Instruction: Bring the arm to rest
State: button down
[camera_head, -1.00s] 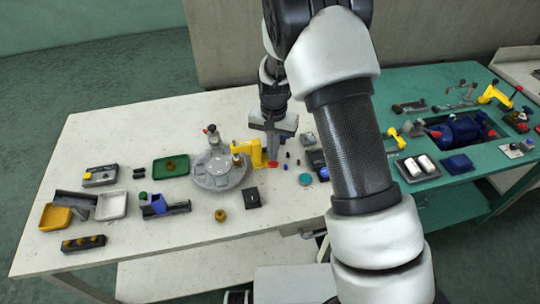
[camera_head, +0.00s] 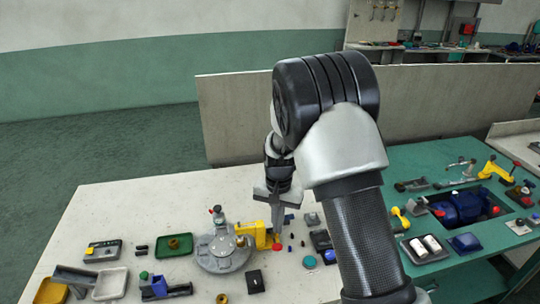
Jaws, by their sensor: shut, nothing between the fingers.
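My gripper (camera_head: 277,232) points down above the white table (camera_head: 130,210), just right of the yellow bracket (camera_head: 253,233) of a round grey fixture (camera_head: 222,254). Its fingers look closed and I see nothing held between them. A red piece (camera_head: 277,247) lies just below the fingertips; I cannot tell whether they touch it. My arm reaches in from the lower right and covers part of the table behind it.
A green tray (camera_head: 175,245), a blue holder (camera_head: 155,288) and a black block (camera_head: 255,281) lie on the white table. A green bench (camera_head: 440,240) with a blue pump (camera_head: 462,207) stands at the right. A grey partition (camera_head: 235,120) rises behind.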

jog(key=s+d+r+n+t+y, duration=0.1)
jog(key=s+d+r, duration=0.25)
jog(key=r, duration=0.65)
jog(key=s+d+r+n+t, duration=0.15)
jog(key=s+r, duration=0.35)
jog(key=r, duration=0.5)
jog(key=s+d+r+t, duration=0.1)
jog(key=s+d+r, duration=0.1)
jog(key=s, duration=0.6)
jog(key=s+d+r+n+t+h, duration=0.1)
jog(key=s+d+r+t, duration=0.1)
jog(key=s+r, duration=0.3)
jog(key=s+d, duration=0.1)
jog(key=s, duration=0.3)
jog(key=shift+s+d+r, duration=0.15)
jog(key=shift+s+d, duration=0.05)
jog(key=shift+d, duration=0.15)
